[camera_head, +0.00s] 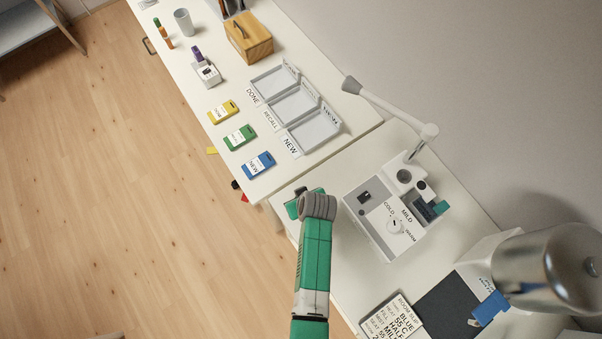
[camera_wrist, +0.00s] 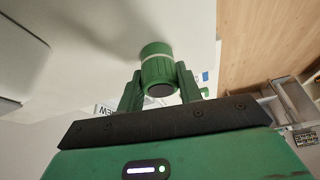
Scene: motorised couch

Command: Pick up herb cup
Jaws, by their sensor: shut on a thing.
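A green ribbed cup, which looks like the herb cup (camera_wrist: 156,52), sits between the two fingers of my gripper (camera_wrist: 159,76) in the wrist view. The fingers are shut on its sides, and its dark round end faces the camera. A white surface is close behind it; I cannot tell whether the cup touches it. In the head view my gripper (camera_head: 297,204) is over the left edge of the near white table, mostly hidden by my wrist, and the cup cannot be made out there.
A white machine with a COLD/MILD/WARM dial (camera_head: 394,225) stands right of my gripper. A lamp arm (camera_head: 390,105) reaches over the tables. Labelled trays (camera_head: 292,104) and blue, green and yellow cards lie on the far table. A room slip (camera_head: 391,314) lies at the front.

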